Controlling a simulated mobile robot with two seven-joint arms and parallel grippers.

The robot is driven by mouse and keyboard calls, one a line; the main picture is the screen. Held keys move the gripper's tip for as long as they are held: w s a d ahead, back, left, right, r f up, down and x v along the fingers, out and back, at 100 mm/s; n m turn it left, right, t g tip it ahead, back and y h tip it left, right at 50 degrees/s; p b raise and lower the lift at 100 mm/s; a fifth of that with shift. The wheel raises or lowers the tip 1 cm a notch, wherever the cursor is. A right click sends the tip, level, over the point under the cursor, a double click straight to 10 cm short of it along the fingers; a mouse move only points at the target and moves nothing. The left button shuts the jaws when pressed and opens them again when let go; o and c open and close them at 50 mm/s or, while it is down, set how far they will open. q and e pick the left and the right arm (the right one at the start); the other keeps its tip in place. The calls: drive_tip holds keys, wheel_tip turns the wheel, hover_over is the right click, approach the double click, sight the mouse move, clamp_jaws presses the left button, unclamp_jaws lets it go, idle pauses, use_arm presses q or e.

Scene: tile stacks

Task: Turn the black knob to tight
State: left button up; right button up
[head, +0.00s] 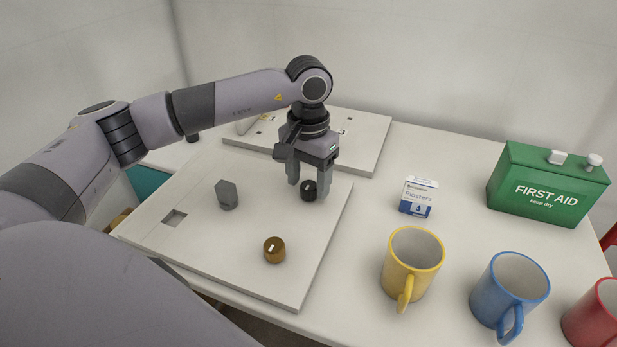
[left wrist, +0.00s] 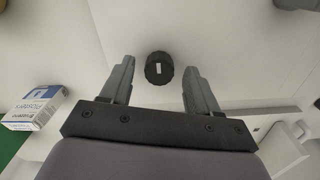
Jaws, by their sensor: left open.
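The black knob (head: 309,190) sits on the near pale board (head: 262,274), close to the board's far right corner. In the left wrist view the knob (left wrist: 159,68) is round, with a short white mark on its top. My left gripper (head: 308,188) points down over the knob with its fingers apart. In the left wrist view the open fingers (left wrist: 158,75) stand one on each side of the knob, with a gap on both sides. No tight label can be read near the knob. My right gripper is not in view.
On the same board are a brass knob (head: 274,250), a grey block (head: 227,195) and a square recess (head: 174,219). To the right stand a plasters box (head: 418,197), a green first aid box (head: 547,186), and yellow (head: 412,262), blue (head: 509,292) and red (head: 594,316) mugs.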

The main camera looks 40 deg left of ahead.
sight(308, 185)
use_arm(q)
wheel_tip(308, 185, up, 7)
drive_tip(key=shift+f+p, duration=0.1)
drive_tip(key=shift+p, duration=0.3)
idle(0.4)
